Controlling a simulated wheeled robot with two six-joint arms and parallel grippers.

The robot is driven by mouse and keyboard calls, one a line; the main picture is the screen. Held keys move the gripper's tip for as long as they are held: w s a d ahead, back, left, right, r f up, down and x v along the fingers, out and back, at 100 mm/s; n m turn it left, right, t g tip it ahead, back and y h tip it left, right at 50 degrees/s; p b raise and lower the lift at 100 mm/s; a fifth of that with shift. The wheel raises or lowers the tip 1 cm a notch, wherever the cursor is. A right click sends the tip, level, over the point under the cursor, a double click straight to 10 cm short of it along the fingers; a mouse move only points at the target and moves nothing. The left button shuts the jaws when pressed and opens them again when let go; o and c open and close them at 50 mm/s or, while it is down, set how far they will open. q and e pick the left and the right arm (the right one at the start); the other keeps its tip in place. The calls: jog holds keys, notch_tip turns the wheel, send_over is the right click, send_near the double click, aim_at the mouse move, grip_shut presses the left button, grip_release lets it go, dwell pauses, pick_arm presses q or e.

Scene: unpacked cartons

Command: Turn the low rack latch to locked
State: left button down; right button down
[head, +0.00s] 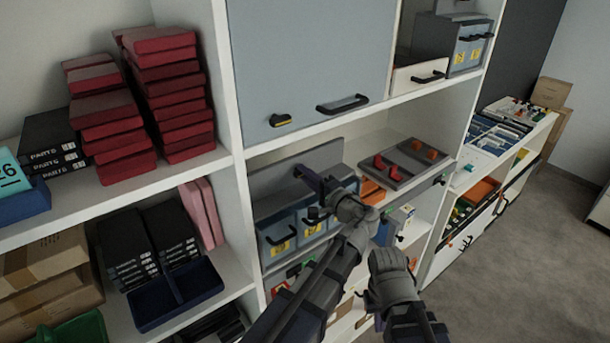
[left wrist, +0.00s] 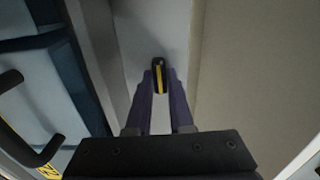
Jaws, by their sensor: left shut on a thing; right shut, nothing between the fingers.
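A small black latch handle with a yellow stripe (left wrist: 158,78) sits between the purple fingers of my left gripper (left wrist: 160,84) in the left wrist view. The gripper is shut on it, and the stripe runs nearly along the fingers. In the head view my left gripper (head: 305,176) is at the grey panel (head: 290,172) on the shelf under the cabinet door; the latch is hidden there. The latch's locked or unlocked marking cannot be made out. My right gripper (head: 373,300) is shut and empty, lower right, in front of the shelves.
Blue bins with yellow labels (head: 277,243) stand just below my left gripper. A grey tray with red and orange parts (head: 400,178) lies to its right. A closed grey door (head: 295,60) with another black-and-yellow latch (head: 280,120) is above. Open floor (head: 520,270) lies at right.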

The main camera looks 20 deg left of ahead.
pick_arm(q)
jog(key=shift+d+f+m, duration=0.1)
jog(key=shift+m, duration=0.2)
dwell(0.4)
jog(key=c, duration=0.8)
grip_release()
jog(key=shift+c, duration=0.2)
jog(key=shift+o, duration=0.2)
jog(key=shift+s, duration=0.15)
